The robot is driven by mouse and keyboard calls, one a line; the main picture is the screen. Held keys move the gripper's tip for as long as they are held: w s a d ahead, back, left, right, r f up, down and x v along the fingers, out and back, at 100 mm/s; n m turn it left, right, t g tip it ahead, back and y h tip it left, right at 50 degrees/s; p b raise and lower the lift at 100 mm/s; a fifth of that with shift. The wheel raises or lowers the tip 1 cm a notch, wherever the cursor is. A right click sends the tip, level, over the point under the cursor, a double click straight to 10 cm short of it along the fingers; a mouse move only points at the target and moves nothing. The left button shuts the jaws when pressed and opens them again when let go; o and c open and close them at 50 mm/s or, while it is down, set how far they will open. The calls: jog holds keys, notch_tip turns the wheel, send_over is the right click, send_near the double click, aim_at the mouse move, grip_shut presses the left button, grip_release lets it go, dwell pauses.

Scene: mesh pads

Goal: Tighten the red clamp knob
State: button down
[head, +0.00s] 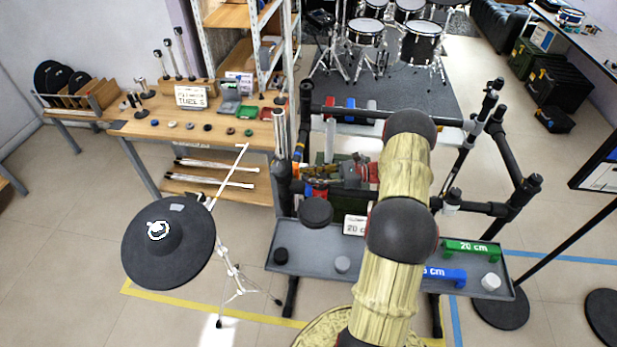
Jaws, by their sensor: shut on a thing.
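My arm rises through the middle of the head view and bends over behind its upper black joint. Small tan and grey parts left of it, beside the rack's left post, look like my gripper (311,173). It is shut, and a small red part, which looks like the red clamp knob (320,190), sits right at its fingers. The fingers are too small to see exactly how they grip it. The black rack (284,172) has a left post, a top bar and right-hand arms. My arm hides part of its middle.
A grey tray (315,262) across the rack's front holds a green block (471,251), a blue block (444,275) and round pieces. A black pad (168,245) on a stand is at left, before a wooden workbench (230,131).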

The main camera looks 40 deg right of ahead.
aim_at(326, 180)
jog(key=shift+r, duration=0.1)
jog(key=shift+w+d+m+t+h+p, duration=0.1)
jog(key=shift+w+m+t+h+p, duration=0.05)
jog(key=shift+m+t+h+p, duration=0.4)
jog(key=shift+w+d+m+t+h+p, duration=0.1)
jog(key=shift+m+t+h+p, duration=0.35)
jog(key=shift+t+p, duration=0.15)
jog(key=m+t+h, duration=0.1)
jog(key=m+t+h+p, duration=0.1)
jog(key=h, duration=0.1)
jog(key=d+m+t+h+p, duration=0.1)
jog(key=shift+w, duration=0.35)
jog(key=shift+w+d+m+t+h+p, duration=0.1)
jog(key=shift+d+m+t+h+p, duration=0.2)
jog(key=shift+m+h, duration=0.85)
jog(key=shift+w+d+m+t+h+p, duration=0.15)
jog(key=shift+d+m+t+h, duration=0.4)
jog(key=shift+h, duration=1.05)
jog(key=shift+d+m+t+h+p, duration=0.1)
jog(key=shift+m+t+h+p, duration=0.1)
jog(key=shift+m+h, duration=1.05)
jog(key=shift+d+h, duration=0.1)
jog(key=shift+h, duration=0.2)
jog(key=c, duration=1.4)
grip_release()
jog(key=shift+s, duration=3.7)
